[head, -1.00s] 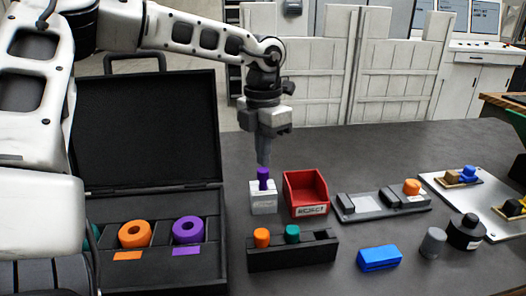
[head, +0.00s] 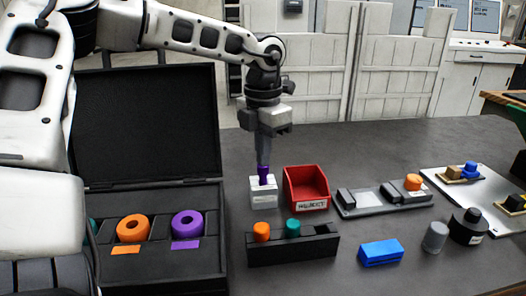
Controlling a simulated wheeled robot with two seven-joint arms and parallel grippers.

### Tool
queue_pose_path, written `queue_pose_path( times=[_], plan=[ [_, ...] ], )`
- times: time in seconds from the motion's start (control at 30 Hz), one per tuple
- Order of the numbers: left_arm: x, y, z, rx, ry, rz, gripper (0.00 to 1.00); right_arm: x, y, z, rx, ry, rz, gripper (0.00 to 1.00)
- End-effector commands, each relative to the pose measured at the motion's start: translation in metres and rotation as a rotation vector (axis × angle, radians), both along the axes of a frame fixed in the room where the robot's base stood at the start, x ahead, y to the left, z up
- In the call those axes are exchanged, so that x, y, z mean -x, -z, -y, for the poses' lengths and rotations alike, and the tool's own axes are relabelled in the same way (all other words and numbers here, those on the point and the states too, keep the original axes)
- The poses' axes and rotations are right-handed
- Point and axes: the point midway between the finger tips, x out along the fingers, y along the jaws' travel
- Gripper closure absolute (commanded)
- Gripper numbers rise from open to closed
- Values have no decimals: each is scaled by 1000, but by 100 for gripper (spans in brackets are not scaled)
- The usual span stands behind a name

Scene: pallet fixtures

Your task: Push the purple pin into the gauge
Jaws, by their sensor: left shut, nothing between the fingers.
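The purple pin (head: 263,175) stands upright in the top of the pale grey gauge block (head: 263,195), with its upper part showing above the block. My left gripper (head: 263,158) points straight down, shut and empty, with its fingertips at the top of the pin. They look to be touching it, though the exact contact is too small to tell. My right gripper is not in view.
A red bin (head: 306,189) stands just right of the gauge. A black rack (head: 291,249) with orange and green pins is in front. The open black case (head: 150,130) with orange and purple rings is left. A blue block (head: 380,253) lies front right.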

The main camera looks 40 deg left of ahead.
Motion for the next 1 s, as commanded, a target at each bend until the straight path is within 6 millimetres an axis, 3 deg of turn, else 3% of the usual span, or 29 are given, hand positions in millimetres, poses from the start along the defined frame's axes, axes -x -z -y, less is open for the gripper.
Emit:
queue_pose_path(
  times=[0.37, 1.0],
  plan=[
    [0, -5, 0, 0, 0, -1, 100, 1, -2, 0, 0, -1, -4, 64],
    [0, -63, 0, 0, -1, 0, 100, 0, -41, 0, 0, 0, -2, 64]
  ],
)
